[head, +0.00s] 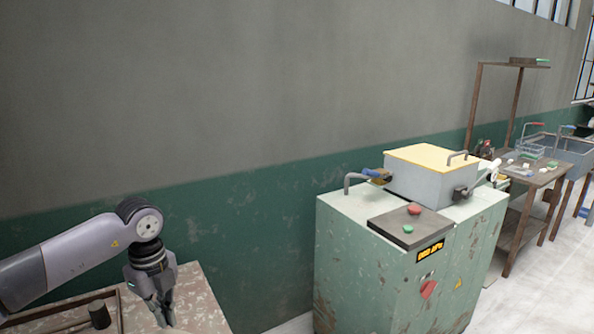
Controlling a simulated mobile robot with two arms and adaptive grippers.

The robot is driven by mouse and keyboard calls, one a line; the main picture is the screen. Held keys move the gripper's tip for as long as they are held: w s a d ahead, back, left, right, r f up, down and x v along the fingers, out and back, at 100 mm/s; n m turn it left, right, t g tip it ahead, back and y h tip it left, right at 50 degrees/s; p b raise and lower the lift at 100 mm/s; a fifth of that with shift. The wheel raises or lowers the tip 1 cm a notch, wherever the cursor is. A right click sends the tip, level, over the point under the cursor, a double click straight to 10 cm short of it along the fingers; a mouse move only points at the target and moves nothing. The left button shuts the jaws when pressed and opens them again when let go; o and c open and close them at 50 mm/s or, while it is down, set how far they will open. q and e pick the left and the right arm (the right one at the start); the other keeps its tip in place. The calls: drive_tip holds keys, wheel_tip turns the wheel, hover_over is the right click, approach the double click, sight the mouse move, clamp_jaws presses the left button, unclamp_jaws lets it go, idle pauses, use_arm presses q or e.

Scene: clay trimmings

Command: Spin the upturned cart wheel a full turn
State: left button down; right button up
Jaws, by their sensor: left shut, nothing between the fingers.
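No upturned cart wheel shows in the head view. My left gripper (163,312) comes in from the lower left and points down over a worn, mottled tabletop (195,296). Its fingers are shut with nothing seen between them. I cannot tell whether the fingertips touch the tabletop. My right gripper is out of view.
A green machine cabinet (357,262) with a yellow-lidded box (430,157) stands to the right, across a gap. A wooden bench (533,182) with small items is beyond.

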use_arm(q)
drive_tip(key=s+a, duration=0.1)
drive_tip(key=a, duration=0.1)
drive_tip(key=s+a, duration=0.2)
drive_tip(key=a, duration=0.1)
drive_tip(key=shift+s+a+b, duration=0.25)
drive_tip(key=shift+a+b, duration=0.05)
drive_tip(key=shift+f, duration=0.15)
drive_tip(key=shift+f+b, duration=0.9)
drive_tip(key=shift+f, duration=0.25)
